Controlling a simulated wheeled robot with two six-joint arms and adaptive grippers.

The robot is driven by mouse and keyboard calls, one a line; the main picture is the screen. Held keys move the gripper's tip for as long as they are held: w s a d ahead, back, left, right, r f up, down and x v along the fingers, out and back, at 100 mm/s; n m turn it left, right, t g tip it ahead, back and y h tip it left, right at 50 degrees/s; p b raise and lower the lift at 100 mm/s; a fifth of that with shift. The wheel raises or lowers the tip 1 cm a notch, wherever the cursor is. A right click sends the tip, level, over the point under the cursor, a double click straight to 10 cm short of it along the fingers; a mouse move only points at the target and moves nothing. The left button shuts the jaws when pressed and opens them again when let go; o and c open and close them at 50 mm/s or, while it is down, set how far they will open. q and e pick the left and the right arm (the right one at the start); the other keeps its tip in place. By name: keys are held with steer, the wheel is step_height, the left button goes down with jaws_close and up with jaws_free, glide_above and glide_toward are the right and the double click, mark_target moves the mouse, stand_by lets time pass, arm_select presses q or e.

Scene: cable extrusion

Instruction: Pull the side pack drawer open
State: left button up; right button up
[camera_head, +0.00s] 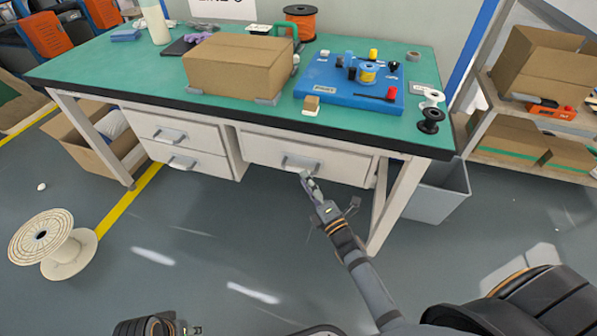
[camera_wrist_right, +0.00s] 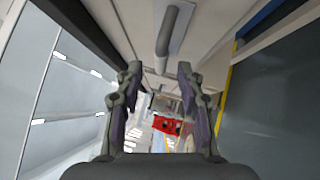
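The workbench has a wide white drawer (camera_head: 262,150) under its middle and right part, with a grey bar handle (camera_head: 301,162). Its front looks flush with the bench, so it appears shut. Two stacked drawers sit further left, an upper one (camera_head: 205,137) and a lower one (camera_head: 212,165), both apparently shut. The frames do not label which is the side pack drawer. My right gripper (camera_head: 307,178) is just below the wide drawer's handle. In the right wrist view its fingers (camera_wrist_right: 157,82) are apart and empty, with the handle (camera_wrist_right: 166,42) beyond the tips.
The green bench top (camera_head: 140,62) carries a cardboard box (camera_head: 238,66) and a blue tray (camera_head: 340,88) with spools. A bench leg (camera_head: 392,215) and a grey bin (camera_head: 440,192) stand right of the wide drawer. The floor before the drawers is clear.

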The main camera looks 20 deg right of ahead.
mark_target(300, 170)
steer(key=x, duration=0.5)
steer(key=shift+f, duration=0.1)
jaws_close()
